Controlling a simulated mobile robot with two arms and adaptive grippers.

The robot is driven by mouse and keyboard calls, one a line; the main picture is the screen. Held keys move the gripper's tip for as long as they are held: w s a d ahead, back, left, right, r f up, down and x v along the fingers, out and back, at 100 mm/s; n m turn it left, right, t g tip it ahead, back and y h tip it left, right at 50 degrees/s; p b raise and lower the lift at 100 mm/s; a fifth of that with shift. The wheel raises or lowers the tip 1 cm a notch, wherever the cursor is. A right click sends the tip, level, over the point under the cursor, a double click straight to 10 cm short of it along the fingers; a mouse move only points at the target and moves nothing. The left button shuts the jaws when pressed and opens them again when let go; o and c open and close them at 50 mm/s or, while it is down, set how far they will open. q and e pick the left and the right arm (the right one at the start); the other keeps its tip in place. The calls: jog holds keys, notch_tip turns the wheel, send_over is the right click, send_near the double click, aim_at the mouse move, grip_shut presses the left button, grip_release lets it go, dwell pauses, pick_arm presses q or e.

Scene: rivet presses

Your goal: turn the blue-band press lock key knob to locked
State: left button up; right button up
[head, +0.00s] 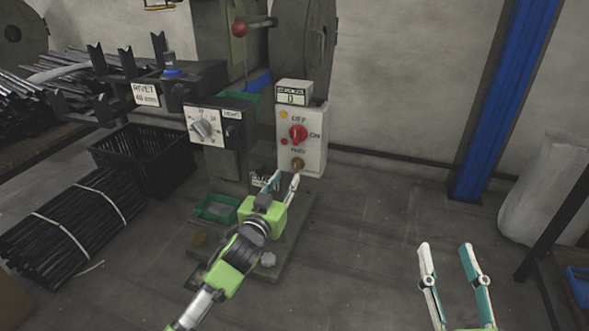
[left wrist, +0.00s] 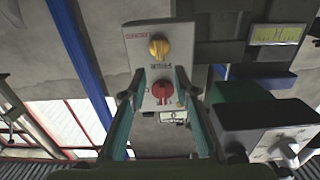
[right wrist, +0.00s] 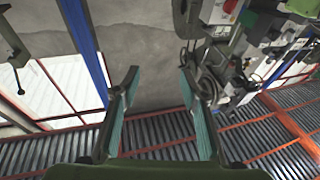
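The press (head: 225,45) stands at centre, with a blue patch (head: 258,83) on its column. Its grey control box (head: 312,150) carries a red knob (head: 298,134) marked OFF and ON and a brass-yellow knob (head: 298,164) below it, whose label I cannot read clearly. The left wrist view shows the box inverted, with the yellow knob (left wrist: 159,49) above the red one (left wrist: 162,90). My left gripper (head: 284,181) is open and empty, just below and in front of the yellow knob, apparently not touching it. My right gripper (head: 446,262) is open and empty, away at the right.
A dial box (head: 217,128) with a white knob is left of the control box. A green bin (head: 216,208) sits on the base beside my left arm. A black crate (head: 145,160) and bundled rods (head: 70,225) lie left. A blue post (head: 505,95) stands right; the middle floor is clear.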

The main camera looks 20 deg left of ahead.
aim_at(295, 164)
pick_arm(q)
jog(key=w+b, duration=0.2)
jog(key=w, duration=0.5)
jog(key=shift+d, duration=0.1)
jog(key=shift+w, duration=0.5)
pick_arm(e)
jog(key=s+r+t+y, duration=0.2)
jog(key=s+r+t, duration=0.4)
jog(key=r, duration=0.4)
jog(key=shift+s+d+r+y, duration=0.15)
jog(key=shift+r+y, duration=0.05)
jog(key=shift+y, duration=0.1)
pick_arm(q)
grip_shut()
